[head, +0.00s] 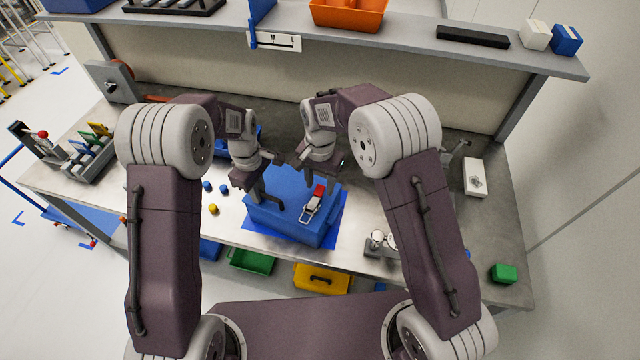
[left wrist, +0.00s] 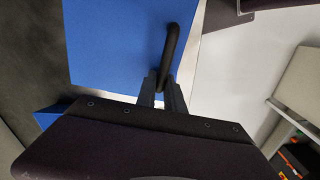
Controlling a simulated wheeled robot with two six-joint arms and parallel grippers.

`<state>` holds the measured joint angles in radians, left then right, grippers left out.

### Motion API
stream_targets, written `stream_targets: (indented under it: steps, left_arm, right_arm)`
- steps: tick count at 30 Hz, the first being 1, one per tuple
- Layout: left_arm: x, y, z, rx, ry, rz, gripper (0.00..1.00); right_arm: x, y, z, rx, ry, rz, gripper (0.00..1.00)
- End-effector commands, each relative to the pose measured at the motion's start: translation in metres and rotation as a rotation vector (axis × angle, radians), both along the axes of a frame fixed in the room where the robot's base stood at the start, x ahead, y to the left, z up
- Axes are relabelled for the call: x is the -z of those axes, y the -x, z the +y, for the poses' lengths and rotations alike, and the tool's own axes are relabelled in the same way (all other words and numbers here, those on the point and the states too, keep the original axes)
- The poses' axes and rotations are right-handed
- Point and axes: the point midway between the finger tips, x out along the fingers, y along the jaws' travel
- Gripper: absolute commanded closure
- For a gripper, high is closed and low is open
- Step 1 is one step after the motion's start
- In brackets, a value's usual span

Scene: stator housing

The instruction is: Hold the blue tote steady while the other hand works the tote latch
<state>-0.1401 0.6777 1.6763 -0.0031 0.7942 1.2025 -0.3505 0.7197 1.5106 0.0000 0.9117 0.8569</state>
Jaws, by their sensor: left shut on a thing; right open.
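The blue tote (head: 290,228) stands on a blue mat (head: 338,222) near the middle of the bench's front. A latch (head: 313,207) with a red tip and a pale metal loop is on its top, right of centre. My left gripper (head: 258,194) is shut on the tote's black handle, at the tote's left side. The left wrist view shows the handle (left wrist: 172,50) between the fingers (left wrist: 162,92), with the blue tote (left wrist: 115,45) behind. My right gripper (head: 308,174) is open and empty above the tote's far side, apart from the latch.
Small blue and yellow pieces (head: 213,209) lie left of the tote. Metal cylinders (head: 378,240) stand to its right. A shelf (head: 420,48) runs above the back.

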Motion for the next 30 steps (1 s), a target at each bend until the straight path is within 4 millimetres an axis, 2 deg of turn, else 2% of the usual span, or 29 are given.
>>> stream_targets:
  steps: [3,10,15,30]
  left_arm:
    - [0.0000,-0.0001,0.0000,0.000,0.000,0.000,1.00]
    - [0.0001,-0.0001,0.0000,0.000,0.000,0.000,1.00]
    - [0.0000,-0.0002,0.0000,0.000,0.000,-0.001,1.00]
    - [0.0001,-0.0002,0.0000,0.000,0.000,-0.001,1.00]
  right_arm:
    - [0.0065,0.0002,-0.0001,0.000,0.000,0.000,0.55]
    - [0.0069,0.0000,-0.0001,0.000,0.000,0.000,0.55]
    - [0.0067,0.0000,0.0000,0.000,0.000,0.000,1.00]
    - [0.0063,-0.0001,0.0000,0.000,0.000,-0.001,1.00]
